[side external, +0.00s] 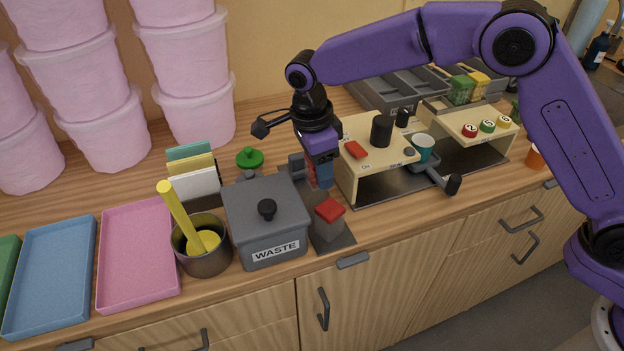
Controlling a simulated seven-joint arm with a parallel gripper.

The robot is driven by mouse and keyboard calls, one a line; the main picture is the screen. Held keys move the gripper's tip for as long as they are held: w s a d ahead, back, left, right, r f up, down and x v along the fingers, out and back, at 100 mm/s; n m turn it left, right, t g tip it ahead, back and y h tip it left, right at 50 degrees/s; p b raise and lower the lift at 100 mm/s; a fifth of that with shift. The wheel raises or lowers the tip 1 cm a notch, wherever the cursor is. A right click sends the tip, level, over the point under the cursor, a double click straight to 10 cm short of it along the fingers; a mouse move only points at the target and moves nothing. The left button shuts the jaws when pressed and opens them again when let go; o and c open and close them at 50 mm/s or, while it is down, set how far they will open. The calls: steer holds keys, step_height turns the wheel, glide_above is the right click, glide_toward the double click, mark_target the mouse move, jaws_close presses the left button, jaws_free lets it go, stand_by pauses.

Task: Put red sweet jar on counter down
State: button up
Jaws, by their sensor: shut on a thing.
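My gripper (316,178) points down over the counter, just behind the grey WASTE bin (268,222) and left of the wooden stand. It is shut on a red thing (311,173), seen as a narrow strip between the fingers, which looks like the red sweet jar. A green-lidded jar (250,158) stands to the left, behind the bin.
A grey block with a red top (330,210) sits on a dark plate in front of my gripper. The wooden stand (346,185) with a cup and handle is close on the right. A pot with a yellow stick (203,255) and trays (137,290) are left. Pink tubs stand behind.

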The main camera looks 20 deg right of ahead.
mark_target(312, 182)
steer(key=shift+w+a+f, duration=0.15)
steer(key=shift+w+f, duration=0.1)
steer(key=shift+f, duration=0.15)
steer(key=shift+w+a+f, duration=0.15)
steer(key=shift+w+f, duration=0.05)
steer(key=shift+f, duration=0.75)
steer(key=shift+w+a+f, duration=0.15)
steer(key=shift+w+f, duration=0.05)
steer(key=shift+f, duration=0.7)
steer(key=shift+f, duration=0.25)
steer(key=o, duration=1.1)
steer(key=a+r, duration=0.1)
steer(key=r, duration=1)
steer(key=a+r, duration=0.1)
steer(key=r, duration=0.5)
steer(key=shift+a+r, duration=0.15)
steer(key=shift+a, duration=0.2)
